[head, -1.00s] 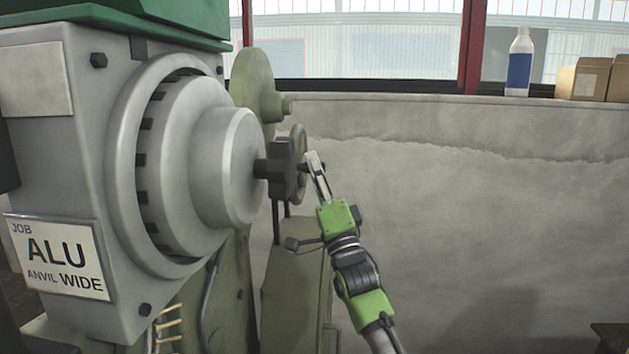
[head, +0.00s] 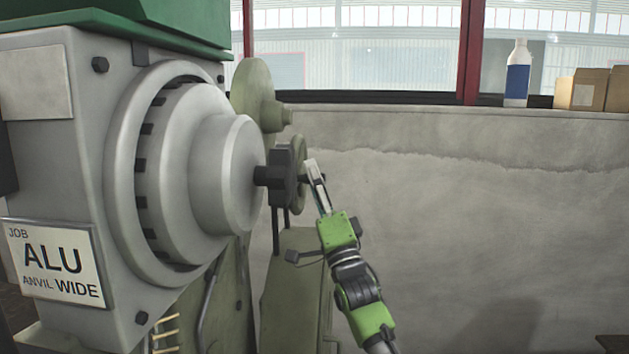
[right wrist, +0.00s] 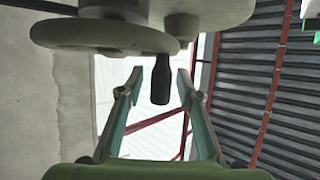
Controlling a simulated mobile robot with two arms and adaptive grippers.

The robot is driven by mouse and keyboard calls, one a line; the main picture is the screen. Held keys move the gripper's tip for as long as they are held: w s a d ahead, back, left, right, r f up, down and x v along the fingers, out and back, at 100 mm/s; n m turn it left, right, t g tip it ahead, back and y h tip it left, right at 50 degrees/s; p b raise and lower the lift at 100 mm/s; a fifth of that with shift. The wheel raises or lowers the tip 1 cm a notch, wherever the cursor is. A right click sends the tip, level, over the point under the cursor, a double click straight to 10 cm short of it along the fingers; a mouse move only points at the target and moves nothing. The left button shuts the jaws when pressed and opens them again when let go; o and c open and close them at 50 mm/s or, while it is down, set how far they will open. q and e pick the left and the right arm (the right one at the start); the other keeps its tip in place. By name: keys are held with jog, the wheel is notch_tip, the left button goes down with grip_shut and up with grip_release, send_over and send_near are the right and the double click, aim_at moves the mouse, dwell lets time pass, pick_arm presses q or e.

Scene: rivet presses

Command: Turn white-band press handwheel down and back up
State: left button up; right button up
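A grey-green handwheel (head: 300,172) stands edge-on beyond the dark star knob in the head view, partly hidden by it. The right wrist view shows the wheel's pale disc (right wrist: 95,36) and its dark handle (right wrist: 160,80). My right gripper (head: 311,168) is at the wheel's right side. In the right wrist view its two fingers (right wrist: 160,71) are open, one on each side of the handle, with a gap on both sides. Whether the handle lies fully between them in depth, I cannot tell. No white band shows. My left gripper is out of view.
A large grey press body (head: 60,150) with a round stepped hub, a dark star knob (head: 281,175) and an "ALU ANVIL WIDE" sign (head: 57,262) fills the left. A bottle (head: 517,78) and boxes (head: 588,88) stand on the sill. The wall side at right is open.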

jog(key=shift+s, duration=0.1)
jog(key=v, duration=1.2)
